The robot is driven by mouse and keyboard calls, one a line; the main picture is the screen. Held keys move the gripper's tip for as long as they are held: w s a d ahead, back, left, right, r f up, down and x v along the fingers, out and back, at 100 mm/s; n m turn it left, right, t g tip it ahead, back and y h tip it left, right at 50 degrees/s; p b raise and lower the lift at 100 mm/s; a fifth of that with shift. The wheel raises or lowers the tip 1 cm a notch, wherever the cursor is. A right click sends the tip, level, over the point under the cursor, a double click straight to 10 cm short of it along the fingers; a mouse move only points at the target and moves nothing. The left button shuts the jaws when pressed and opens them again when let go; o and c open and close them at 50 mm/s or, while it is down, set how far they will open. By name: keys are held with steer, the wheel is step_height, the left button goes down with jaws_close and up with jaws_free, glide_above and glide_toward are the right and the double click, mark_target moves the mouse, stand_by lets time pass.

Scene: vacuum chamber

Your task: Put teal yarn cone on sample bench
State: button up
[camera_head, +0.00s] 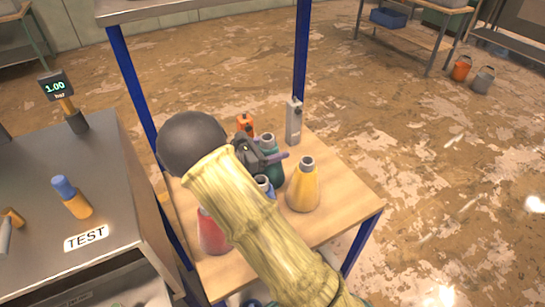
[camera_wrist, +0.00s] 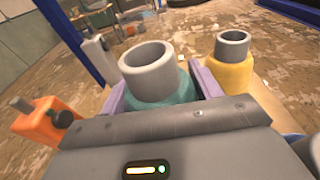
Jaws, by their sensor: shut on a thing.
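The teal yarn cone (camera_head: 271,163) stands upright on the wooden shelf, with a grey tube top. It also shows in the wrist view (camera_wrist: 160,85), between the purple fingers of my gripper (camera_wrist: 160,88). My gripper (camera_head: 268,158) is shut on the cone in the head view, and my arm hides part of it. I cannot tell whether the cone's base touches the shelf. No surface in view is labelled as the sample bench; a grey bench (camera_head: 95,180) with a TEST label stands at the left.
A yellow cone (camera_head: 303,188) is close at the right of the teal one. A red cone (camera_head: 211,235) and a blue cone (camera_head: 265,186) stand nearer. An orange tool (camera_head: 245,124) and a grey block (camera_head: 294,122) stand behind. Blue posts (camera_head: 301,50) rise at the shelf's corners.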

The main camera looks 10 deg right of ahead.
steer(key=shift+f, duration=1.85)
steer(key=o, duration=1.8)
steer(key=shift+f, duration=0.1)
steer(key=shift+o, duration=0.2)
steer(key=b+v, duration=0.1)
steer(key=v, duration=1.1)
